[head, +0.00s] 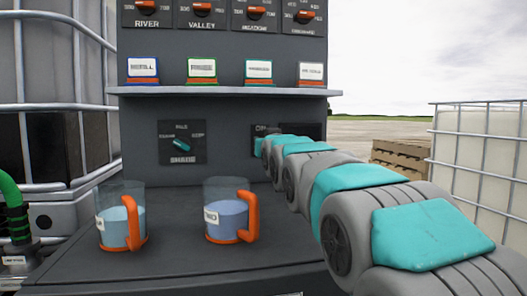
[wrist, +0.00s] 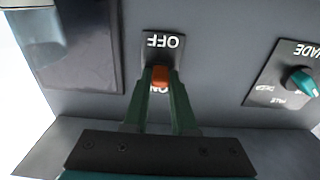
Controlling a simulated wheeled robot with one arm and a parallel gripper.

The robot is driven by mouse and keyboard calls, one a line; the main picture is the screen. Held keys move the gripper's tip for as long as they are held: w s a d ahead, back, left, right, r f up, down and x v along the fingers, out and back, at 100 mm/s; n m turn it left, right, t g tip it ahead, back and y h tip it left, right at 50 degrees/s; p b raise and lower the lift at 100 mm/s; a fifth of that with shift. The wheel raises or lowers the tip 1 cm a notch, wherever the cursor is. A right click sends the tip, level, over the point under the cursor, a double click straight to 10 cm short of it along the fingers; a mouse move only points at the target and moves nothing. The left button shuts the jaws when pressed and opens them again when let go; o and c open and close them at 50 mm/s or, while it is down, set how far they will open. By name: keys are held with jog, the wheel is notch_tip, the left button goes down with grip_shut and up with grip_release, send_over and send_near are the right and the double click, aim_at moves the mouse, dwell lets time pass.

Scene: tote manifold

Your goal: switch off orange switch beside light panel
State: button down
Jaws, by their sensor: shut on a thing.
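The orange switch (wrist: 160,80) sits on a black plate (wrist: 163,42) in the wrist view, with OFF and ON lettering upside down. The switch lies toward the ON end, whose lettering is partly covered. My gripper (wrist: 160,74) has its two green fingers closed on the switch from both sides. The dark light panel (wrist: 78,48) is left of the plate in the wrist view and looks unlit. In the head view my arm hides the switch and most of its plate (head: 260,129); a bit of the dark panel (head: 312,131) shows.
A teal SHADE knob (wrist: 302,82) is to the right in the wrist view; it also shows in the head view (head: 181,144). Two jugs with orange handles, a left jug (head: 121,215) and a right jug (head: 226,212), stand on the counter (head: 185,262). A shelf (head: 220,91) holds several labelled tags above.

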aim_at(261, 127)
jog(key=shift+f+t+b, duration=0.2)
jog(key=shift+t+b, duration=0.2)
jog(key=shift+t, duration=0.1)
jog(key=c, duration=0.7)
grip_release()
jog(key=shift+r, duration=0.1)
jog(key=shift+r, duration=1.65)
jog(key=r+v, duration=0.1)
jog(key=v, duration=0.4)
jog(key=r+v, duration=0.1)
jog(key=v, duration=0.4)
jog(key=r+v, duration=0.1)
jog(key=v, duration=0.5)
jog(key=shift+d+r, duration=0.2)
